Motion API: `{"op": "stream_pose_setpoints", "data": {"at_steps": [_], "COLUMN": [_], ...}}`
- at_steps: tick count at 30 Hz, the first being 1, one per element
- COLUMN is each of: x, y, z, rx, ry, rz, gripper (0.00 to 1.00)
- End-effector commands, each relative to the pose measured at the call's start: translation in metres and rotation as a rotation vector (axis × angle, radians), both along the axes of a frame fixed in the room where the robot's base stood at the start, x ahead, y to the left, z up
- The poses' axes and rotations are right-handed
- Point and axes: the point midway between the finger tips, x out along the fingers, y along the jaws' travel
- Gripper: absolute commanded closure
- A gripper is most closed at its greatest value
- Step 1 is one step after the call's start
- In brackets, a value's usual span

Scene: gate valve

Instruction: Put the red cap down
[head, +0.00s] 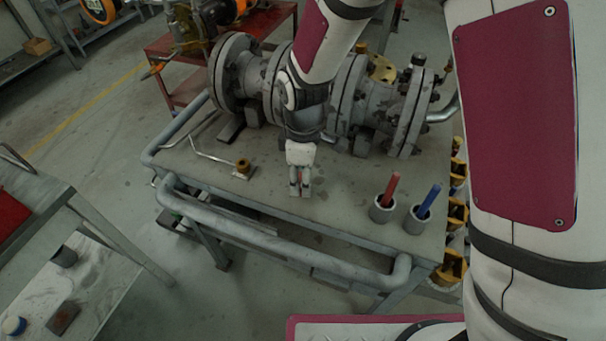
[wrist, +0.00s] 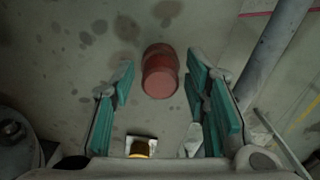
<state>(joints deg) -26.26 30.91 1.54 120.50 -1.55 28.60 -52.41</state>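The red cap (wrist: 161,72) shows in the wrist view as a short, worn red cylinder. It is on the grey table top (wrist: 75,55), between and slightly beyond the fingertips of my gripper (wrist: 160,88). The fingers with teal pads are spread, and there is a clear gap on each side of the cap. In the head view my gripper (head: 301,182) points down at the middle of the table (head: 345,200), in front of the valve. The cap cannot be made out there; my gripper seems to hide it.
The flanged gate valve (head: 335,100) lies along the table's back. A brass piece (head: 243,166) and a bent rod (head: 210,150) are left of my gripper. Cups with a red stick (head: 389,192) and a blue stick (head: 428,203) stand right. A pipe rail (head: 270,240) runs along the front.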

Motion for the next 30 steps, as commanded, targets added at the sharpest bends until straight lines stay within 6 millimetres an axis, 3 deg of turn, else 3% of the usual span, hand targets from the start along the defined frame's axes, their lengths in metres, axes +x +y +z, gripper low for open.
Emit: {"op": "stream_pose_setpoints", "data": {"at_steps": [11,14,24,30], "x": [0.000,0.001,0.001,0.000], "y": [0.000,0.000,0.000,0.000], "z": [0.006,0.018,0.087,0.114], "rx": [0.001,0.003,0.002,0.001], "ry": [0.000,-0.003,-0.004,-0.001], "rz": [0.000,0.000,-0.002,-0.001], "gripper": [0.55,0.55,0.55,0.55]}}
